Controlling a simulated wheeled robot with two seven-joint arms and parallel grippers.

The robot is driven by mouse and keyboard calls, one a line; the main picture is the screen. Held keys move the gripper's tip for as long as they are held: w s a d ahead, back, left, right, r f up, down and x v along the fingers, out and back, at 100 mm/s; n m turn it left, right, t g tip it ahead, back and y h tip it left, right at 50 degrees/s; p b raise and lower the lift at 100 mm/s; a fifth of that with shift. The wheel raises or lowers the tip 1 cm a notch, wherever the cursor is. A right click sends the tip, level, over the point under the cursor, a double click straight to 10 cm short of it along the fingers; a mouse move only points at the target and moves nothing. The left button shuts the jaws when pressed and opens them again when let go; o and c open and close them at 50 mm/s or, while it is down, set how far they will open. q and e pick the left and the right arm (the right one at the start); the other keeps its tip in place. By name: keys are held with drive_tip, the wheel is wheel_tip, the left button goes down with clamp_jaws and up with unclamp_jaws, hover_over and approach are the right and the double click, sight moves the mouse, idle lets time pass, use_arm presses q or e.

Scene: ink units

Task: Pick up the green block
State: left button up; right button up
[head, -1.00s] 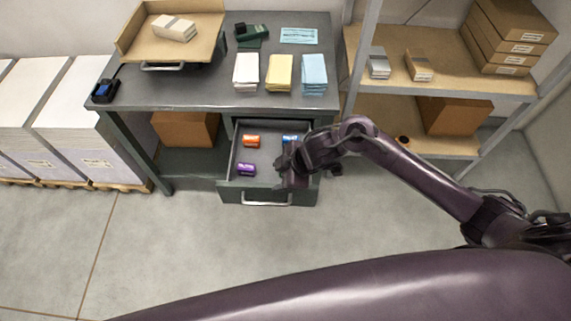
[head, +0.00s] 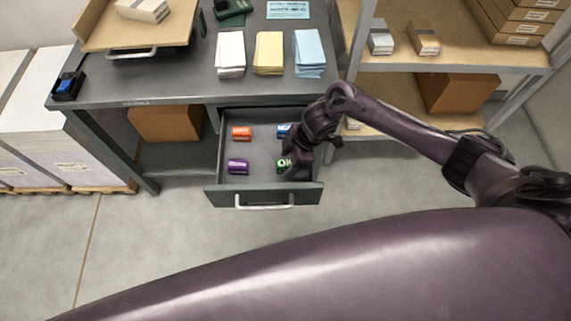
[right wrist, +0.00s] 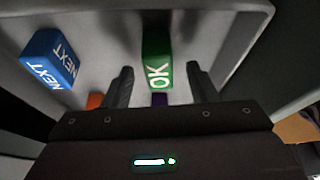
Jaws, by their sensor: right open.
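The green block (head: 284,166) with white "OK" lettering lies in the front right part of the open drawer (head: 262,197). It also shows in the right wrist view (right wrist: 157,62), ahead of and between my right gripper's fingers. My right gripper (head: 296,170) is open and empty, over the drawer close to the green block, and partly hides it in the head view. In the right wrist view the two fingers (right wrist: 160,88) stand apart on either side of the block's line. My left gripper is not in view.
The drawer also holds an orange block (head: 241,133), a purple block (head: 238,166) and a blue block (head: 283,130), which shows "NEXT" in the right wrist view (right wrist: 50,58). The desk top (head: 180,82) overhangs behind. A shelf unit (head: 450,58) stands at right.

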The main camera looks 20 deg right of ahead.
drive_tip(key=shift+w+a+f, duration=0.1)
drive_tip(key=shift+a+f, duration=0.2)
drive_tip(key=shift+f, duration=0.35)
drive_tip(key=shift+a+f, duration=0.1)
drive_tip(key=shift+f, duration=0.2)
drive_tip(key=c, duration=1)
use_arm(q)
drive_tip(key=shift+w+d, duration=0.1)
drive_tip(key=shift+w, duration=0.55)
use_arm(e)
drive_tip(key=shift+c, duration=0.4)
drive_tip(key=shift+w+r, duration=0.1)
